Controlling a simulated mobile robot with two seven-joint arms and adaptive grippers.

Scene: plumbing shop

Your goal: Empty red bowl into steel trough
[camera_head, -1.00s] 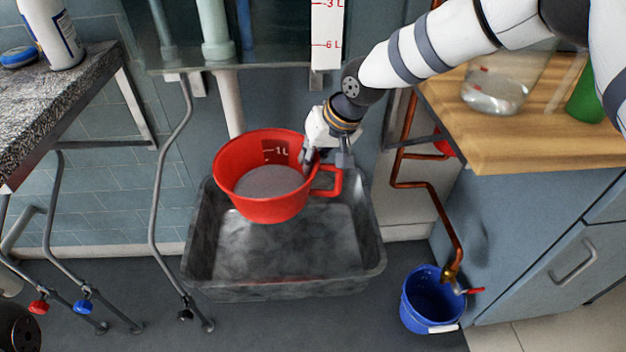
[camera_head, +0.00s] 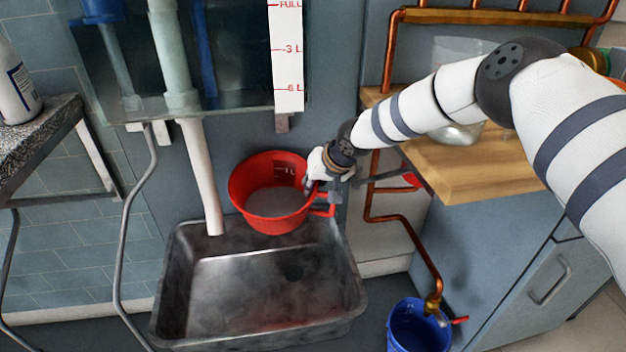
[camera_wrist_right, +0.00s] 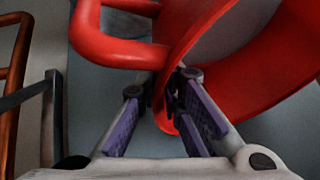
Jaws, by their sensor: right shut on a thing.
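The red bowl (camera_head: 270,190) is jug-like, with a side handle and litre marks inside. It holds greyish liquid and looks roughly upright. In the head view it hangs in front of the back rim of the steel trough (camera_head: 190,290); its exact height is hard to judge. The trough's floor shows a dark round spot and no clear pool. My right gripper (camera_head: 316,182) is shut on the bowl's wall beside the handle. In the right wrist view, the fingers (camera_wrist_right: 165,115) pinch the red bowl (camera_wrist_right: 255,95) close to its handle. My left gripper is out of view.
A glass tank (camera_head: 190,60) with a litre scale hangs above, and a white pipe (camera_head: 200,180) drops from it into the trough. A wooden counter (camera_head: 470,175) and copper pipe (camera_head: 405,218) stand right. A blue bucket (camera_head: 415,330) is on the floor.

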